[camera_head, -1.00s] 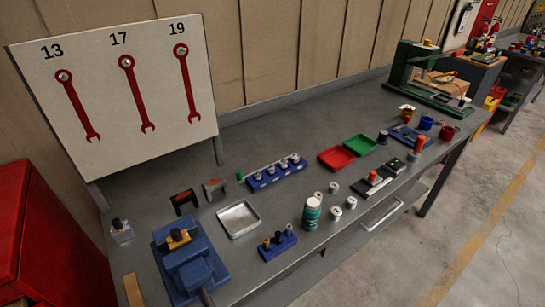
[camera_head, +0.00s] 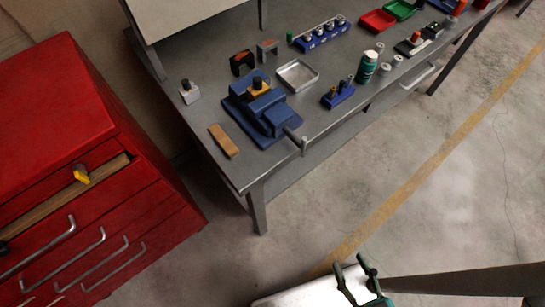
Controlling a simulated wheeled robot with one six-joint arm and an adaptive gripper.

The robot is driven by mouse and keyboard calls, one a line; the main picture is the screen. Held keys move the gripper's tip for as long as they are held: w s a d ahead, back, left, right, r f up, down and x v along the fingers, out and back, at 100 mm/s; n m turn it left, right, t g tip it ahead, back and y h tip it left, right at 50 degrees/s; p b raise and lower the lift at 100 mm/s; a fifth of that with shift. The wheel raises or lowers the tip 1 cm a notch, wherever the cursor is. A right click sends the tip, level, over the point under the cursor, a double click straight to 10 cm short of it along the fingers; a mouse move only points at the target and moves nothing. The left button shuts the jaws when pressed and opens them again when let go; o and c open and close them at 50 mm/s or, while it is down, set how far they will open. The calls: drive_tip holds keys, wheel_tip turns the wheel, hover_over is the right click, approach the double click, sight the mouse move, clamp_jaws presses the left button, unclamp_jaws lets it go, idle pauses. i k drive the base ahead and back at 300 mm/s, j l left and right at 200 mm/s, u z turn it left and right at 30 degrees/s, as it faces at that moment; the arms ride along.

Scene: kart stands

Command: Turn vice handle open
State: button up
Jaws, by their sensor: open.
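The blue vice (camera_head: 270,118) stands on the grey workbench near its left front corner, with a small yellow and black piece (camera_head: 259,86) at its jaws. Its grey handle (camera_head: 296,141) sticks out past the bench's front edge, with a bar at its end. My gripper (camera_head: 352,268) is at the bottom of the view, dark green, with its two fingers apart and nothing between them. It is well away from the vice handle, lower and to the right in the picture. The rest of my gripper is cut off by the frame's bottom edge.
A red drawer cabinet (camera_head: 70,140) stands left of the grey workbench (camera_head: 205,130), with one drawer partly open. A wooden block (camera_head: 224,141), a metal tray (camera_head: 297,75) and a green-and-white can (camera_head: 367,66) are near the vice. The floor before the bench is clear.

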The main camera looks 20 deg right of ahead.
sight(301, 144)
drive_tip(key=k+l+z, duration=0.1)
drive_tip(key=k+z, duration=0.15)
drive_tip(key=z, duration=0.25)
drive_tip(key=k+l+z, duration=0.15)
drive_tip(key=z, duration=0.3)
